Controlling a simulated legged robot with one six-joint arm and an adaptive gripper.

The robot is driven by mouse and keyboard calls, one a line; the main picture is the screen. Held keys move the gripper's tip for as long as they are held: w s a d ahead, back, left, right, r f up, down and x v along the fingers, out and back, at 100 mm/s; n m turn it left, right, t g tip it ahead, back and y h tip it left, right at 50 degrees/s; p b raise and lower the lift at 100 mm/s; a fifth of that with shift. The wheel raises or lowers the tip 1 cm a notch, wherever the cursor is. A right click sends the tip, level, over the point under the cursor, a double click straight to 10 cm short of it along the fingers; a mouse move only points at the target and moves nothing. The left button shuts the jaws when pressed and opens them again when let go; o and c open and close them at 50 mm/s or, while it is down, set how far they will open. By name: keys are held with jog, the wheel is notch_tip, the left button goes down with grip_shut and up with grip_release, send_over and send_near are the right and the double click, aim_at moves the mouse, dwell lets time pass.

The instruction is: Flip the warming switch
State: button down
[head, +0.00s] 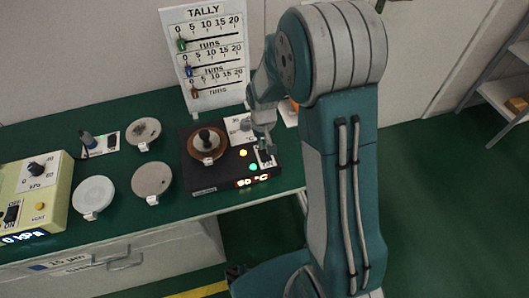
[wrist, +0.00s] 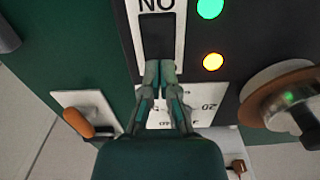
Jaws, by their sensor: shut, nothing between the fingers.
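The warming unit is a black box (head: 203,184) on the green bench in the head view, with a lit display reading about 50 °C. Its switch (wrist: 157,34) is a black rocker in a white plate in the wrist view. The ON label shows upside down at the plate's top edge there. In the head view the switch (head: 265,157) is partly covered by my gripper (head: 266,149). My gripper (wrist: 159,66) is shut and empty, its fingertips at the rocker's end away from ON. Contact cannot be told. The fingers hide the plate's lower part.
A green light (wrist: 210,8) and an amber light (wrist: 213,62) glow beside the switch. A brown-rimmed round plate with a black knob (head: 206,138) sits on the box. The tally board (head: 205,52) stands behind. A cream kPa box (head: 33,190) and several discs lie left.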

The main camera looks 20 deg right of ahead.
jog(key=shift+f, duration=0.7)
dwell(0.4)
jog(key=shift+r, duration=3.55)
notch_tip(320, 180, up, 8)
jog(key=t, duration=0.1)
send_over(267, 160)
jog(key=s+r+t, duration=0.2)
jog(key=s+r, duration=0.3)
jog(key=s+r+t, duration=0.2)
jog(key=s+r, duration=0.4)
jog(key=s, duration=0.6)
jog(key=shift+r+t, duration=0.15)
jog(key=shift+t, duration=0.15)
